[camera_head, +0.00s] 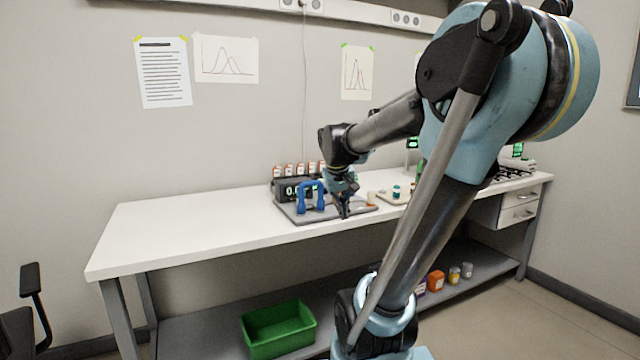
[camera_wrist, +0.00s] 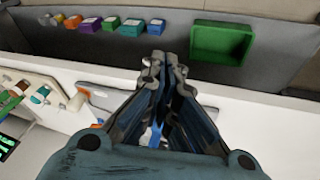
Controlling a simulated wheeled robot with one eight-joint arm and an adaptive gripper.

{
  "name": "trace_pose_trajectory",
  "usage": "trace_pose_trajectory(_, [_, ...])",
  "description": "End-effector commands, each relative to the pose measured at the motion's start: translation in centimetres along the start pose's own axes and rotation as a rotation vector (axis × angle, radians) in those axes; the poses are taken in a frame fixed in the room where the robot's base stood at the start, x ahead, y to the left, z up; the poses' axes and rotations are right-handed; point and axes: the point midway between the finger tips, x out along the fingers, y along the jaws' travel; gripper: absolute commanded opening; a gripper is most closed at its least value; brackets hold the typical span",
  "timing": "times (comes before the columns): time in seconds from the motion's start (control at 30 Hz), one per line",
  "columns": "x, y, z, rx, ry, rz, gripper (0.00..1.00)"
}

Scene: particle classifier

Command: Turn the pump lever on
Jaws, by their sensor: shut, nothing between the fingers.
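My gripper (camera_head: 344,208) is shut and empty, pointing down over the right part of a grey base plate (camera_head: 298,217) on the white bench. A blue arch-shaped device (camera_head: 311,196) stands on the plate, just left of my gripper. Behind it is a dark unit with a lit display (camera_head: 289,190). In the wrist view my closed fingertips (camera_wrist: 167,62) show over the bench's front edge, and part of the plate (camera_wrist: 95,98) shows left of the fingers. I cannot make out the pump lever clearly; my gripper and arm may hide it.
The white bench (camera_head: 170,230) is clear to the left. Small bottles on a tray (camera_head: 388,197) stand right of the plate. A green bin (camera_head: 278,330) and several coloured containers (camera_head: 436,280) sit on the lower shelf. My arm blocks much of the right side.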

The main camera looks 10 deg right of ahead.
Motion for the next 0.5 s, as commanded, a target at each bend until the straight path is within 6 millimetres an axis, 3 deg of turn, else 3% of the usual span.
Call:
trace_pose_trajectory(0.1, [-0.5,0.3,-5.1,-0.020,0.025,0.031,0.00])
trace_pose_trajectory(0.5, [-0.1,0.0,-20.8,-0.080,0.115,0.131,0.00])
